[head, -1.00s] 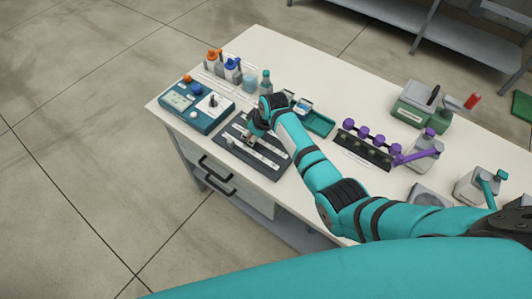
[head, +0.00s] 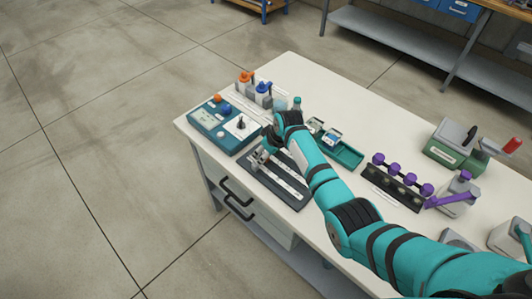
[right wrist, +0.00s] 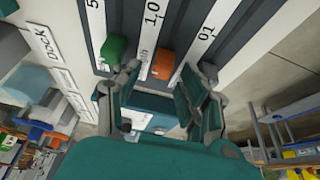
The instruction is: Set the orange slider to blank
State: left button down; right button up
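The dark slider panel (head: 292,199) lies on the bench near its front edge, with white scale strips along its tracks. In the right wrist view, the orange slider (right wrist: 164,62) sits on the middle track, beside a strip printed "1.0". A green slider (right wrist: 114,50) sits on the track to its left. My right gripper (right wrist: 170,72) is open, with one finger on each side of the orange slider; I cannot tell whether either touches it. In the head view, my right gripper (head: 262,158) is over the panel's left end and hides the sliders. My left gripper is not in view.
A teal control box (head: 225,125) stands left of the panel. Bottles with orange and blue caps (head: 262,90) stand behind it. A teal tray (head: 345,155) and a dark rack with purple knobs (head: 395,188) lie to the right. Drawer handles (head: 237,190) stick out below the bench front.

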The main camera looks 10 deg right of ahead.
jog(key=shift+s+d+r, duration=0.1)
jog(key=shift+d+r, duration=0.05)
jog(key=v, duration=1.1)
jog(key=shift+r, duration=0.35)
